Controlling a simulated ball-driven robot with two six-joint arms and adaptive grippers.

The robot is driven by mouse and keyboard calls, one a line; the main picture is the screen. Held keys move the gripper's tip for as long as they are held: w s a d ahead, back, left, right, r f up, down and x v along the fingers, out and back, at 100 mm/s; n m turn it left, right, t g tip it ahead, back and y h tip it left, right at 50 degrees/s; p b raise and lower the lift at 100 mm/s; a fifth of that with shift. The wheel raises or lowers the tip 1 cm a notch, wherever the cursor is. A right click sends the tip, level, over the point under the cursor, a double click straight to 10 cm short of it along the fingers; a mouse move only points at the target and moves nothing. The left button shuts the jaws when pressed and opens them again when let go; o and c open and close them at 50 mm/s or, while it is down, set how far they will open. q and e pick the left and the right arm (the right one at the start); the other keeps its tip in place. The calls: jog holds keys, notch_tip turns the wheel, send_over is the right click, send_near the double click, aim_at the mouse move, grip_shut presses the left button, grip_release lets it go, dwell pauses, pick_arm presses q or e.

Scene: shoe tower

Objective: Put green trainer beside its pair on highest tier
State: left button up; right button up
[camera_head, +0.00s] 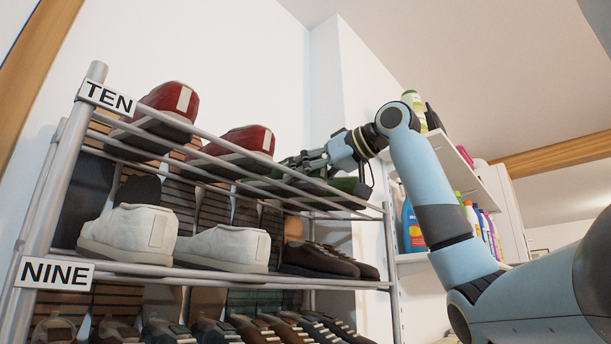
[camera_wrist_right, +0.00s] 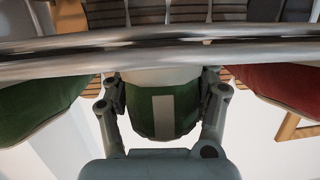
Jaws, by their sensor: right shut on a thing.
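The green trainer (camera_wrist_right: 183,108) is between the fingers of my right gripper (camera_wrist_right: 163,92) in the wrist view, its heel with a pale vertical strip facing the camera. My right gripper (camera_head: 303,163) is shut on it at the top tier, marked TEN. Another green trainer (camera_wrist_right: 38,103) is at the left of the wrist view; it also shows in the head view (camera_head: 346,185) at the right end of that tier. The rails and gripper partly hide the held trainer in the head view. I cannot tell whether it touches the tier. My left gripper is not in view.
Two red shoes (camera_head: 243,140) stand on the top tier to the left. A wrist-view red shoe (camera_wrist_right: 290,85) is close to the held trainer. A metal rail (camera_wrist_right: 160,52) crosses that view. White shoes (camera_head: 230,247) stand below on NINE. Bottles (camera_head: 412,225) stand on a shelf at right.

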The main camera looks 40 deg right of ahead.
aim_at(323, 174)
jog(key=o, duration=1.9)
jog(key=shift+c, duration=0.2)
jog(key=shift+s+f+b, duration=0.1)
jog(key=shift+s+b, duration=0.35)
jog(key=shift+s, duration=0.15)
jog(key=shift+s+d+f+b, duration=0.15)
jog(key=shift+s+b, duration=0.5)
jog(key=shift+s, duration=0.45)
jog(key=shift+s+d+f+b, duration=0.1)
jog(key=shift+s+b, duration=0.5)
jog(key=shift+s, duration=0.5)
jog(key=s+b, duration=0.3)
jog(key=s, duration=0.5)
jog(key=shift+s+d+f+b, duration=0.2)
jog(key=shift+s+d+b, duration=0.05)
jog(key=shift+d+b, duration=0.1)
